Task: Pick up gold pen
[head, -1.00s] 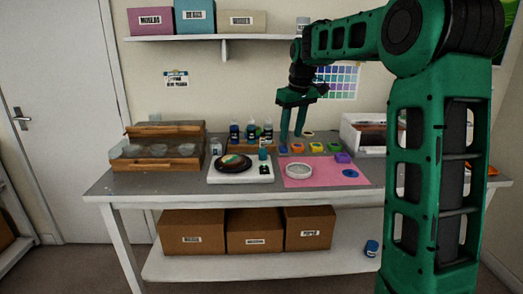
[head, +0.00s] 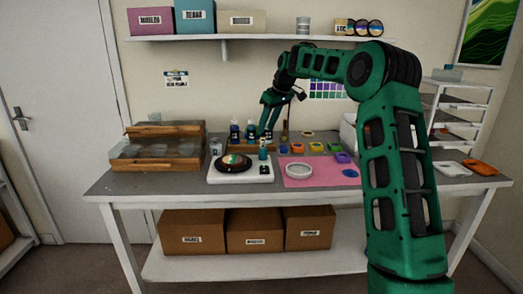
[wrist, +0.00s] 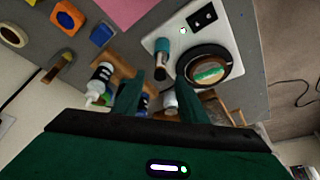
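A slender gold-brown upright item (head: 285,133) stands behind the coloured pots in the head view. It looks like the gold pen, but is too small to be sure. A yellowish stick-like item with a dark end (wrist: 59,66) at the left of the wrist view may be the same thing. My gripper (head: 262,134) is over the row of bottles, left of that item, pointing down. Its fingers (wrist: 160,105) are apart in the wrist view, with nothing clearly held. A small bottle (wrist: 169,100) shows between them, partly hidden.
Dark blue bottles (head: 234,131) stand in a wooden rack under my gripper. Coloured pots (head: 315,147) and a pink mat (head: 300,180) are to the right. A wooden case (head: 150,164) stands left.

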